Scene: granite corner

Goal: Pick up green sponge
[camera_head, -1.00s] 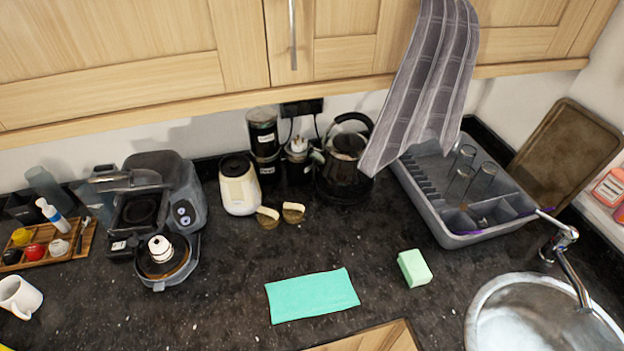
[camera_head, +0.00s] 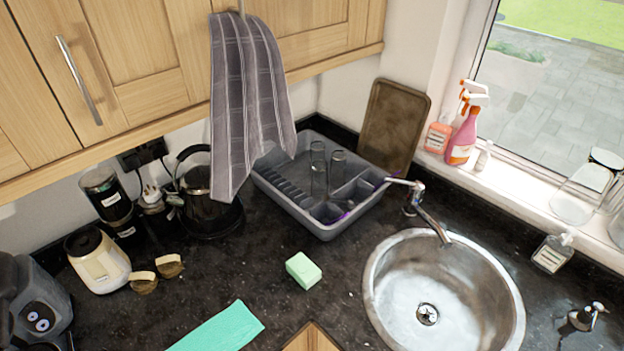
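The green sponge (camera_head: 303,271) is a small pale-green block. It lies on the dark granite counter, left of the round steel sink and in front of the grey dish rack. Nothing covers it. Neither of my grippers shows in the head view.
A teal cloth (camera_head: 222,330) lies left of the sponge at the bottom edge. The sink (camera_head: 385,290) with its tap (camera_head: 430,215) is to the right. The grey dish rack (camera_head: 325,229) holds glasses, and a grey towel (camera_head: 240,110) hangs from the cupboard. Bare counter surrounds the sponge.

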